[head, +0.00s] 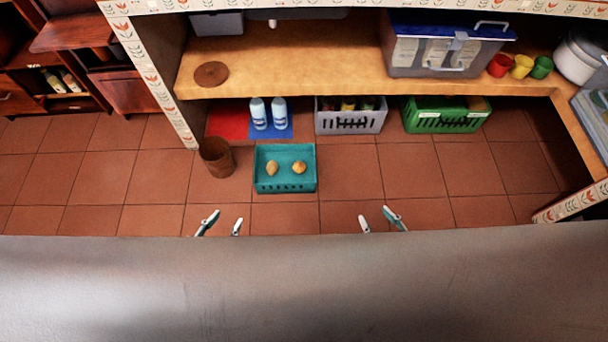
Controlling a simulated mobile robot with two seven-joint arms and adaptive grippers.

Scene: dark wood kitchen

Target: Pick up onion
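Two small tan, rounded items lie apart in a teal crate (285,185) on the tiled floor. The right one (299,168) is rounder and more orange and looks like an onion. The left one (272,168) is paler and longer; I cannot tell for sure what it is. My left gripper (222,224) is open and empty, in front of the crate and to its left. My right gripper (379,220) is open and empty, in front of the crate and to its right. The lower parts of both grippers are hidden behind the grey surface at the bottom.
A brown bin (216,158) stands left of the crate. Two white-and-blue bottles (259,114) stand on a blue mat (284,131) behind it. A grey crate (350,121) and a green crate (446,120) sit under the wooden shelf (310,62). Floor right of the teal crate is clear.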

